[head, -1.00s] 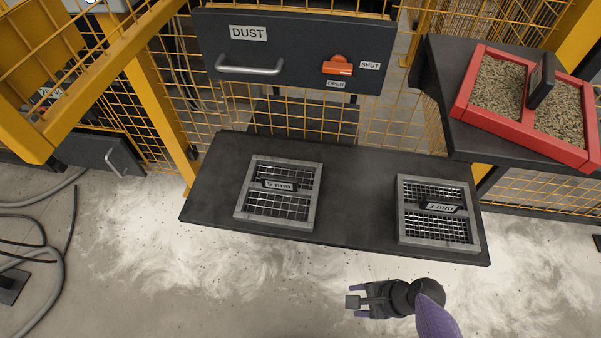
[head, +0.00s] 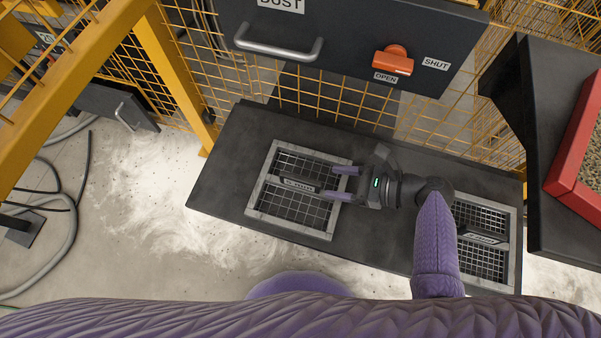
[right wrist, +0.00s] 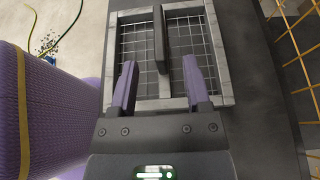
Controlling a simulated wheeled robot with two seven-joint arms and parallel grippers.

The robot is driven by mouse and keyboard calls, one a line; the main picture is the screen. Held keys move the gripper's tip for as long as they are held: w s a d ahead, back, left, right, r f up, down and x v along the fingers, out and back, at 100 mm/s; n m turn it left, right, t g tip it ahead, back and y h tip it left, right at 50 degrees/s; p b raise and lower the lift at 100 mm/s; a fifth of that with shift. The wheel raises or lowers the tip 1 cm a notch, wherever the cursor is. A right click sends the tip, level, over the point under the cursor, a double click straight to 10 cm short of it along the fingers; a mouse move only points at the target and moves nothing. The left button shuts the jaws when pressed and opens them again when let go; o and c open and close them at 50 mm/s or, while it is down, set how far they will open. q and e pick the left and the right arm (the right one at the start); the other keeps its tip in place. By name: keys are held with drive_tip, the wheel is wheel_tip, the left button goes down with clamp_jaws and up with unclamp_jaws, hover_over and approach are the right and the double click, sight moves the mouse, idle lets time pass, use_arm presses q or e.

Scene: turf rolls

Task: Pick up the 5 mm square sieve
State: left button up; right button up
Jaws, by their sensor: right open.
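The 5 mm sieve is a square grey-framed mesh with a dark labelled handle bar (head: 298,185) across its middle, lying flat on the left part of the dark shelf (head: 225,185). Its label is too small to read now but read 5 mm earlier. My right gripper (head: 328,182) is open over the sieve's right side, its purple fingers pointing left. In the right wrist view the near end of the handle bar (right wrist: 159,35) appears between the two fingertips (right wrist: 159,63), with a gap on each side. I cannot tell whether the fingers are at its height. My left gripper is not in view.
The similar 3 mm sieve (head: 485,238) lies on the shelf's right, partly hidden by my right arm. Behind the shelf are yellow mesh fencing and the DUST panel with a handle (head: 280,47) and orange latch (head: 392,60). A red tray (head: 570,140) stands at right.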

sight(306, 180)
drive_tip(key=b+x, duration=0.2)
drive_tip(key=x, duration=0.1)
drive_tip(key=f+b+x, duration=0.1)
drive_tip(key=b+x, duration=0.1)
drive_tip(key=x, duration=0.2)
drive_tip(key=shift+s+f+b, duration=0.1)
drive_tip(key=shift+b, duration=0.3)
drive_tip(key=shift+a, duration=0.3)
drive_tip(key=shift+r, duration=0.25)
drive_tip(key=c, duration=0.7)
clamp_jaws()
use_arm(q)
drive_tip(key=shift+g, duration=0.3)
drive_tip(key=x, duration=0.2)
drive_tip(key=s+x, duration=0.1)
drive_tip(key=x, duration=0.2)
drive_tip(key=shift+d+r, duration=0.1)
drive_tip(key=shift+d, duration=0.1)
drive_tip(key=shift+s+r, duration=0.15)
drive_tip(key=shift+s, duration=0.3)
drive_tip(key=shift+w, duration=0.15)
